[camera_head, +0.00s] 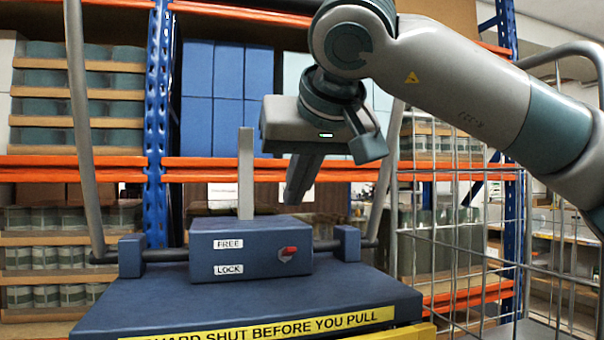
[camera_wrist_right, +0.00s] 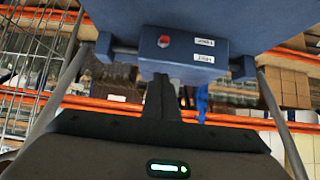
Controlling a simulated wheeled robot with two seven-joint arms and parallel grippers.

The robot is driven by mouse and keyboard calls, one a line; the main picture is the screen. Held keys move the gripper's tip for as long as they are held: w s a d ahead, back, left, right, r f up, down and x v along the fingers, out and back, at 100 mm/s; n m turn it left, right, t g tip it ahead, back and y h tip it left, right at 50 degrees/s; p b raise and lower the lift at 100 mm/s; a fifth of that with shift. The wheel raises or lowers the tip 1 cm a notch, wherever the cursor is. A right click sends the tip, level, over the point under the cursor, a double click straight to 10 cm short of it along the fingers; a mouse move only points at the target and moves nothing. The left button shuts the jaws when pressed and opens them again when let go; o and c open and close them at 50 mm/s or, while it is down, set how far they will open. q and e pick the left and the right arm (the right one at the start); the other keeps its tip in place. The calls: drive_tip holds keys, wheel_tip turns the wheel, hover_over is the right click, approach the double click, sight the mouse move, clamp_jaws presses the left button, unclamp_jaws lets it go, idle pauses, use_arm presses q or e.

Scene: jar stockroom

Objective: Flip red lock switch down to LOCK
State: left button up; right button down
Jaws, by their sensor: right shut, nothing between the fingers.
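The red lock switch (camera_head: 288,252) sits on the front face of a dark blue box (camera_head: 235,258), at its right side. A FREE label (camera_head: 228,244) is above a LOCK label (camera_head: 228,269) to its left. The switch's small red lever juts out from a pale mount; I cannot tell clearly which label it points to. My right gripper (camera_head: 294,196) is shut and empty, fingers pointing down, above the box and apart from the switch. The right wrist view shows the box inverted, with the switch (camera_wrist_right: 164,41) beyond the shut fingertips (camera_wrist_right: 160,82). My left gripper is not in view.
A grey upright bar (camera_head: 245,172) rises at the box. Slanted grey tubes (camera_head: 78,120) flank it. The blue platform (camera_head: 250,304) has a yellow warning strip (camera_head: 262,325). A wire cage (camera_head: 480,230) stands right. Orange-and-blue racks with jars fill the back.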

sight(289, 252)
drive_tip(key=x, duration=0.4)
drive_tip(key=shift+f, duration=0.4)
drive_tip(key=shift+s+d+f+b, duration=0.15)
drive_tip(key=shift+s+f+b, duration=0.25)
drive_tip(key=shift+f, duration=0.5)
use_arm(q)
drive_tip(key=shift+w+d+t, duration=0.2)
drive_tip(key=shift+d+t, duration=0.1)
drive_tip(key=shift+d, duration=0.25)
use_arm(e)
drive_tip(key=shift+s+f, duration=0.4)
drive_tip(key=shift+f, duration=0.15)
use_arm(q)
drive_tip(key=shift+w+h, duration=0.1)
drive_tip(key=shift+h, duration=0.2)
use_arm(e)
drive_tip(key=shift+s+d+f+b, duration=0.1)
drive_tip(key=shift+b, duration=0.25)
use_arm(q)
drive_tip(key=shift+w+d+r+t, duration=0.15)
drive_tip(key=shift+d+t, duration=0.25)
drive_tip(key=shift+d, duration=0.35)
use_arm(e)
drive_tip(key=shift+t, duration=0.3)
use_arm(q)
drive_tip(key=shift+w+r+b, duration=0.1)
drive_tip(key=shift+b, duration=0.25)
